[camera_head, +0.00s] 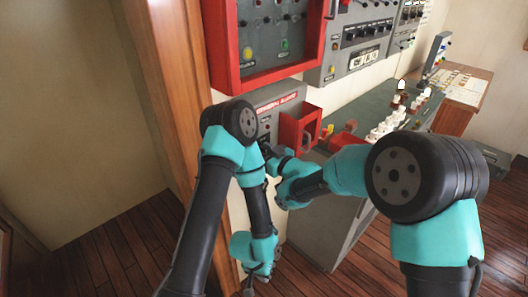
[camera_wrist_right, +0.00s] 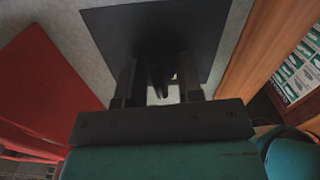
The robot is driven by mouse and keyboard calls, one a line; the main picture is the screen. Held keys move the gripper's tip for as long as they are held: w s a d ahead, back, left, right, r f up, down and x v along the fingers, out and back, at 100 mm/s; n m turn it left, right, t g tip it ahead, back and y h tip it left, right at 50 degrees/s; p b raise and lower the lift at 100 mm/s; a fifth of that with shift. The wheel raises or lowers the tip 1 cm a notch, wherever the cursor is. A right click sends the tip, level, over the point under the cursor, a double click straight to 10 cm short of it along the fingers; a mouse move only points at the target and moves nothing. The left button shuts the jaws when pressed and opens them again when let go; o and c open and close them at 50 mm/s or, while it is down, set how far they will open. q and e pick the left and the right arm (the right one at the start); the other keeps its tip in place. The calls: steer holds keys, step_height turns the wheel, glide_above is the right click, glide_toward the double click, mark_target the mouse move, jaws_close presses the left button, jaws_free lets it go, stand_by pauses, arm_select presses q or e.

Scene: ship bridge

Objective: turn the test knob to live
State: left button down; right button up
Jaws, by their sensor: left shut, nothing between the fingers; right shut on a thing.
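The grey alarm panel (camera_head: 278,101) with red lettering is on the wall below the large red-framed box. My right gripper (camera_head: 268,152) reaches to the lower part of this panel and covers what it holds there in the head view. In the right wrist view its two fingers (camera_wrist_right: 160,84) are shut on a dark knob (camera_wrist_right: 158,72), which stands on a black square plate (camera_wrist_right: 205,30). The knob's pointer and markings are too dark to read. My left gripper (camera_head: 250,284) hangs low near the floor, shut and empty, away from the panel.
An open red cover (camera_head: 302,128) stands beside the panel, close to my right gripper. The red-framed box (camera_head: 225,50) is above. A wooden post (camera_head: 180,60) is to the left. A console (camera_head: 345,205) with several levers is to the right.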

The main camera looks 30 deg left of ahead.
steer(key=n, duration=0.5)
steer(key=shift+s+n, duration=0.15)
steer(key=shift+n, duration=0.25)
steer(key=o, duration=0.9)
steer(key=shift+c, duration=0.2)
steer(key=shift+d, duration=0.1)
steer(key=v, duration=1.7)
steer(key=shift+d, duration=0.15)
